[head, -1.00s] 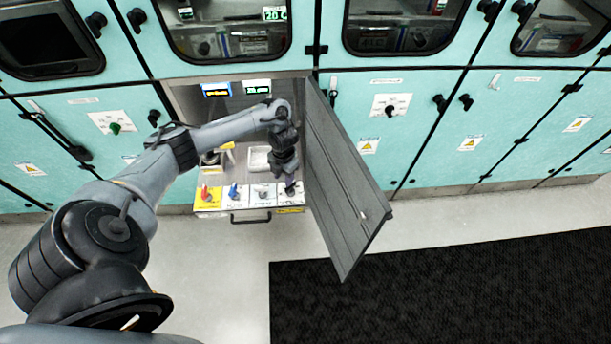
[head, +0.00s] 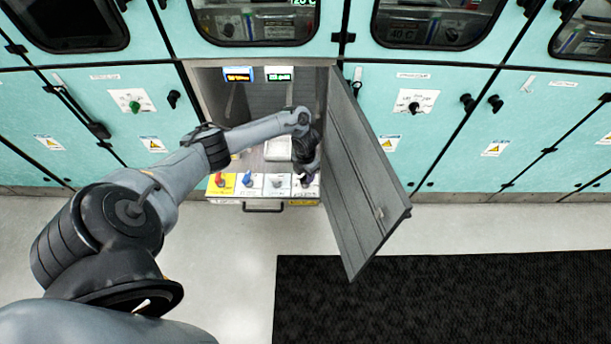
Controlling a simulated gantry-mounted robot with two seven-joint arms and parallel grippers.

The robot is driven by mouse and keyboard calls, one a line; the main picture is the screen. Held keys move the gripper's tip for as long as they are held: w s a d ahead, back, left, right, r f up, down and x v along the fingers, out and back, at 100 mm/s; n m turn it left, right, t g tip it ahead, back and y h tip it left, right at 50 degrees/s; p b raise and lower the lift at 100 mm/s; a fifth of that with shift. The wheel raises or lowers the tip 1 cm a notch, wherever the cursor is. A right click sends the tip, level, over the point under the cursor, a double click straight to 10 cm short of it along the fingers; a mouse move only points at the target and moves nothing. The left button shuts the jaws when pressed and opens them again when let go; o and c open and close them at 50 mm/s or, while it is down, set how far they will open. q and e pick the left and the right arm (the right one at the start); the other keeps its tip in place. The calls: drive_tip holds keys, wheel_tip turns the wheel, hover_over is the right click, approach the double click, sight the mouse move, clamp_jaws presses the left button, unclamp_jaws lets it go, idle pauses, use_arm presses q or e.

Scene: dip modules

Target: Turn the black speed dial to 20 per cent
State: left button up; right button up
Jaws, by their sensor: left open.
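The pulled-out drawer (head: 264,205) in the open cabinet bay has a row of dials on its front panels. A red dial (head: 221,181) sits on a yellow panel, with a blue dial (head: 248,180) and a grey dial (head: 277,182) on white panels beside it. The black speed dial's place is the rightmost white panel (head: 312,190); the dial itself is mostly hidden by my gripper. My left gripper (head: 306,178) points down right over that panel, open, and I cannot tell whether it touches the dial. My right gripper is out of view.
The open grey cabinet door (head: 362,190) stands close to the right of my left gripper. Two small lit displays (head: 238,74) (head: 279,75) are at the top of the bay. A drawer handle (head: 263,210) sticks out in front. The floor before the cabinets is clear, with a black mat (head: 440,300).

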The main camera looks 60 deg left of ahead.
use_arm(q)
drive_tip(key=shift+f, duration=0.35)
clamp_jaws()
